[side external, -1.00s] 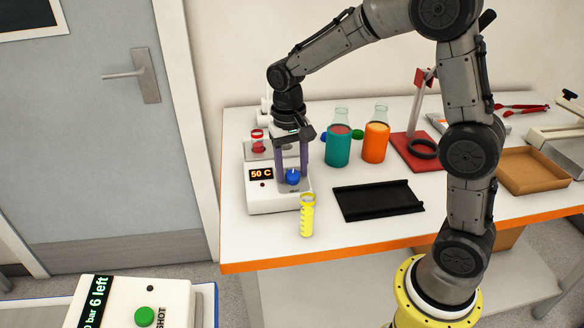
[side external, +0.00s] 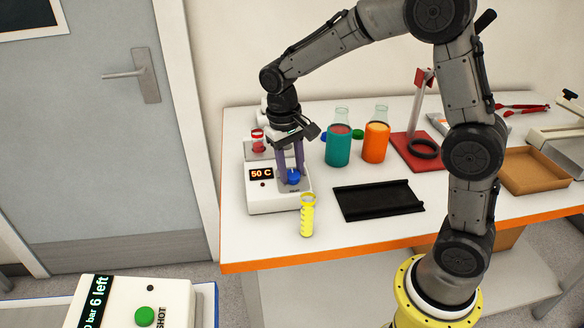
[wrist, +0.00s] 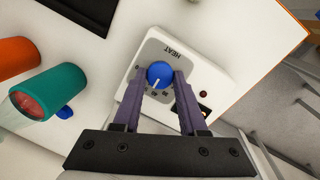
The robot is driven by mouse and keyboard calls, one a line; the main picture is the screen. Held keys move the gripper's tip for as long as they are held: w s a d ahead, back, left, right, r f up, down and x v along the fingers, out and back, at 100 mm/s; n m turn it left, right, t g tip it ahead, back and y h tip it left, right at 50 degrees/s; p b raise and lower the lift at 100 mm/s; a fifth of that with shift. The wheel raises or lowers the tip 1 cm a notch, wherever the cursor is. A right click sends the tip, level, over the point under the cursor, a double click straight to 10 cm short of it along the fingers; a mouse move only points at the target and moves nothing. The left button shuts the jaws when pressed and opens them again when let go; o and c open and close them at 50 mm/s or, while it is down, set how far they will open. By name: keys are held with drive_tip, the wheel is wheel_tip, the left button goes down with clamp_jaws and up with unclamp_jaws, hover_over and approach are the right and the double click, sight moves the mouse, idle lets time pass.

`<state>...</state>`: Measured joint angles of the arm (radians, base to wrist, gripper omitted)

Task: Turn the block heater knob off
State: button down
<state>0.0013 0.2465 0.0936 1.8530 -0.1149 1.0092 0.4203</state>
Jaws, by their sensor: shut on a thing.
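The block heater (side external: 280,199) is a white box at the left end of the table, with a lit display (side external: 261,174) reading "50 C". Its blue knob (side external: 293,176) is on the front slope. In the wrist view the blue knob (wrist: 159,75) has a white pointer line, near the "HEAT" lettering. My gripper (side external: 291,172) reaches down from above, its purple fingers shut on the knob. In the wrist view my gripper (wrist: 160,78) has one fingertip on each side of the knob.
A yellow-filled tube (side external: 307,216) stands just right of the heater. A red-filled vial (side external: 258,140) is at its back. Teal (side external: 338,147) and orange (side external: 376,142) bottles stand to the right. A black tray (side external: 378,201) lies in front of them.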

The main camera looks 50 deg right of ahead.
drive_tip(key=n+h, duration=0.1)
drive_tip(key=n, duration=0.2)
drive_tip(key=shift+a+n, duration=0.15)
drive_tip(key=shift+n, duration=0.15)
drive_tip(key=n+h, duration=0.1)
drive_tip(key=n, duration=0.2)
drive_tip(key=shift+a, duration=0.1)
drive_tip(key=n, duration=0.4)
drive_tip(key=shift+h, duration=0.4)
drive_tip(key=shift+s+a+n+t+h, duration=0.1)
drive_tip(key=shift+n+t+h, duration=0.15)
drive_tip(key=shift+n, duration=0.8)
drive_tip(key=shift+a+n+t+h, duration=0.15)
drive_tip(key=shift+n+t, duration=0.1)
drive_tip(key=shift+n, duration=0.8)
drive_tip(key=shift+d, duration=0.1)
drive_tip(key=shift+c, duration=2.2)
unclamp_jaws()
drive_tip(key=v, duration=1.3)
drive_tip(key=shift+r, duration=0.35)
